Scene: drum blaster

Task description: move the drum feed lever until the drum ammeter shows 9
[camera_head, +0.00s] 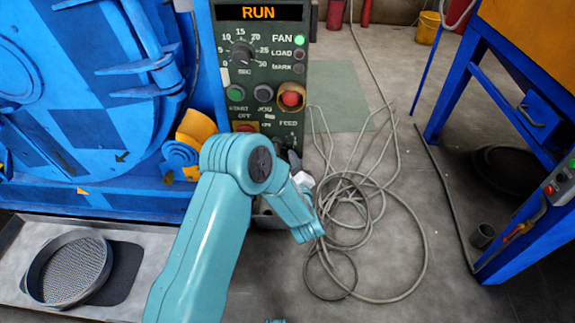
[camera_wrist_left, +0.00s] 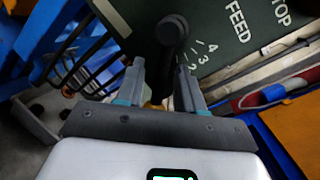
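The feed lever (camera_wrist_left: 172,30) is a dark round-ended lever on the green panel, beside the FEED label and a numbered scale, in the left wrist view. My left gripper (camera_wrist_left: 160,66) is open, its two fingers apart on either side of the lever's lower part; I cannot tell whether they touch it. In the head view the control panel (camera_head: 262,75) shows RUN on its display. My teal left arm covers the panel's lower end, so the lever is hidden there. No drum ammeter reading can be made out. My right gripper is not in view.
The blue drum blaster (camera_head: 85,90) stands left of the panel. Coiled cable (camera_head: 345,195) lies on the floor to the right. A round sieve (camera_head: 70,267) rests in the tray at lower left. A blue frame (camera_head: 465,85) stands at right.

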